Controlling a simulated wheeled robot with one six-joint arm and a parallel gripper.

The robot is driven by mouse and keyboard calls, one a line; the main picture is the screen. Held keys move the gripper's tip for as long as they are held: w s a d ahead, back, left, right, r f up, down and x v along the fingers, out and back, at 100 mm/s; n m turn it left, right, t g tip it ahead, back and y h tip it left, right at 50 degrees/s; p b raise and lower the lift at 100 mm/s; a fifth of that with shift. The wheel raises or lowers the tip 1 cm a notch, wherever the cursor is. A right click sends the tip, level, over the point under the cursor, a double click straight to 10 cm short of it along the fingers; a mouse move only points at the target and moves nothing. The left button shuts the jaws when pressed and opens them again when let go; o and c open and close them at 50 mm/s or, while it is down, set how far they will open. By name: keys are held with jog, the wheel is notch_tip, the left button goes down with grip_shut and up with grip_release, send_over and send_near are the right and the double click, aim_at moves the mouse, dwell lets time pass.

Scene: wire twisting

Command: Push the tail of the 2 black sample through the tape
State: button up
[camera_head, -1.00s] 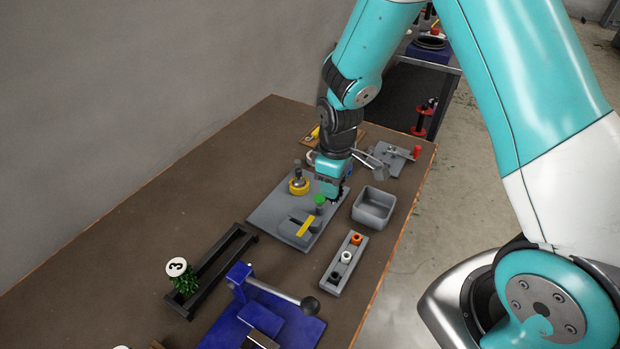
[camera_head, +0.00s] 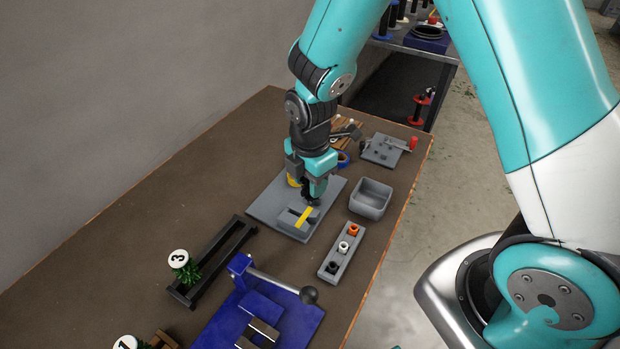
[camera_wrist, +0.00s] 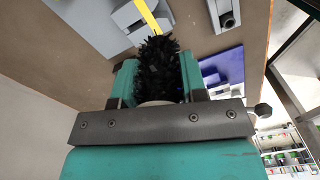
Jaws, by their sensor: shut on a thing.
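My gripper (camera_head: 311,192) is shut on the black sample (camera_wrist: 158,70), a bristly dark bundle that fills the space between the fingers in the wrist view. A pale end of it shows near my palm; its number is hidden. The yellow tape (camera_head: 305,216) lies as a strip across a grey slotted block (camera_head: 288,220) on the grey plate (camera_head: 262,205). In the wrist view the tape (camera_wrist: 148,16) is just beyond the bundle's tip. In the head view my gripper is over the plate, just behind the block. I cannot tell whether the bundle touches the tape.
A grey bin (camera_head: 371,198) and a holder with orange, white and black pieces (camera_head: 342,250) stand to the right. A black rack (camera_head: 212,262) with the green sample 3 (camera_head: 185,268) and a blue lever press (camera_head: 262,310) lie in front. The table's left side is clear.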

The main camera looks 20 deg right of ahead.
jog(key=shift+f+b, duration=1.8)
jog(key=shift+f, duration=0.7)
jog(key=shift+f+b, duration=1.1)
jog(key=shift+f, duration=0.9)
jog(key=shift+r, duration=0.15)
jog(key=shift+w+a, duration=0.25)
jog(key=shift+w, duration=0.05)
jog(key=shift+w+a, duration=0.15)
jog(key=shift+w, duration=0.15)
